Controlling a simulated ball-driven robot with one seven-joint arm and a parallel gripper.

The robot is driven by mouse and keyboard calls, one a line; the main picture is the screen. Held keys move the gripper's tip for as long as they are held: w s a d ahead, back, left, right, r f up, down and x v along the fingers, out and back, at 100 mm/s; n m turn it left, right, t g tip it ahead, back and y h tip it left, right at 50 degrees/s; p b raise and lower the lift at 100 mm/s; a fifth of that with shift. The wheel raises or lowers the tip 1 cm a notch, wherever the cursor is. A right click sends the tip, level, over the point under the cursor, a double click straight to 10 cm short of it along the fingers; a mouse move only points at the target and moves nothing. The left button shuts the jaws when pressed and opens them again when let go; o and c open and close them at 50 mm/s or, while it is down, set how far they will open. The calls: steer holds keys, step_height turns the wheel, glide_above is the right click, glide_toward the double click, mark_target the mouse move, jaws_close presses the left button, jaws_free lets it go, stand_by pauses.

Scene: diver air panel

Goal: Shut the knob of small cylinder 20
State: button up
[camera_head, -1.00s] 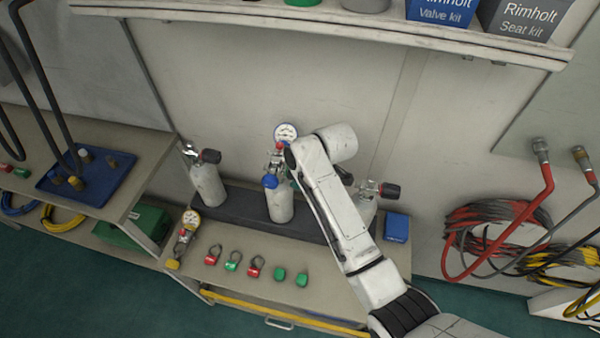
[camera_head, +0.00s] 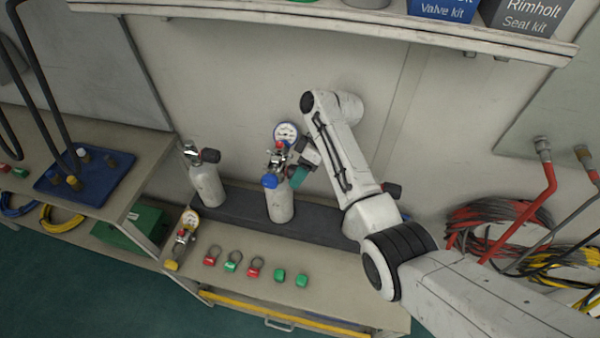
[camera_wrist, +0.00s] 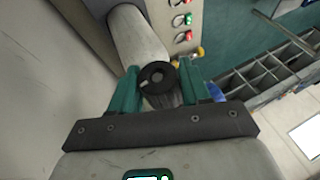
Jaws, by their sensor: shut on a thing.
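The middle small cylinder (camera_head: 281,206) is white and upright, with a blue cap, a valve and a round gauge (camera_head: 286,133) on top. I cannot read a number on it. My gripper (camera_head: 296,172), with green fingers, is at the right side of its valve. In the wrist view, my gripper (camera_wrist: 160,82) has one finger on each side of a round black knob (camera_wrist: 157,76) and is shut on it. A white cylinder body (camera_wrist: 138,38) shows beyond the knob. In the head view the knob is hidden by the gripper.
Another white cylinder (camera_head: 208,186) stands to the left. A third is mostly hidden behind my arm, its black knob (camera_head: 392,190) showing. Several red and green tags (camera_head: 255,266) lie on the bench front. A shelf (camera_head: 320,22) runs above.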

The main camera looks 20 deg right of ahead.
steer(key=shift+s+f, duration=0.1)
steer(key=shift+f, duration=0.05)
steer(key=o, duration=1)
steer(key=shift+b+v, duration=0.75)
steer(key=shift+v, duration=3.05)
